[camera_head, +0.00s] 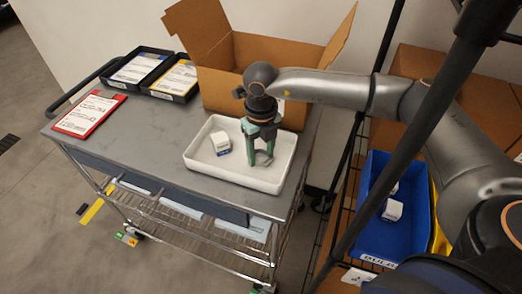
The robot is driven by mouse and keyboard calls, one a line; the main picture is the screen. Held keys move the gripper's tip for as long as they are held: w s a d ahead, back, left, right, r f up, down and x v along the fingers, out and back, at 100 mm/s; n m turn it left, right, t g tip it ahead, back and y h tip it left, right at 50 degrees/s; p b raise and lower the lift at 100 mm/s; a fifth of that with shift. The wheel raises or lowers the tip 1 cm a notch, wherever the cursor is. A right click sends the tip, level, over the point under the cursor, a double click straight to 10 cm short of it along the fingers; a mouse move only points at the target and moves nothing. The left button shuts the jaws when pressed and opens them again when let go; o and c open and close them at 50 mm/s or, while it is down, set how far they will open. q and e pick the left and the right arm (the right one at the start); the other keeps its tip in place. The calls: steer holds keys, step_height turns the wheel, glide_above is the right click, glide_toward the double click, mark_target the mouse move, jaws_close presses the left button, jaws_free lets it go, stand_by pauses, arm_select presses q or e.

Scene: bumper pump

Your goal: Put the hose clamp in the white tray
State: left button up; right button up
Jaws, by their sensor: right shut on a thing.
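The white tray (240,181) lies on the grey top of a cart. My right gripper (262,160) points down inside the right part of the tray, close to its floor. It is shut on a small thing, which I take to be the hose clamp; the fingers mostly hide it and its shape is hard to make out. A small white box (221,143) with a dark label sits in the tray, left of my right gripper and apart from it. My left gripper is out of view.
An open cardboard box (232,88) stands behind the tray. Black trays (139,68) with papers and a red clipboard (89,114) lie at the cart's left. A blue bin (375,237) with small white boxes is at right, behind a dark post.

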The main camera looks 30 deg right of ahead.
mark_target(261, 156)
steer(key=shift+f, duration=0.2)
steer(key=o, duration=1.3)
steer(key=shift+r, duration=0.2)
steer(key=shift+r+p, duration=3)
steer(key=shift+r, duration=3.05)
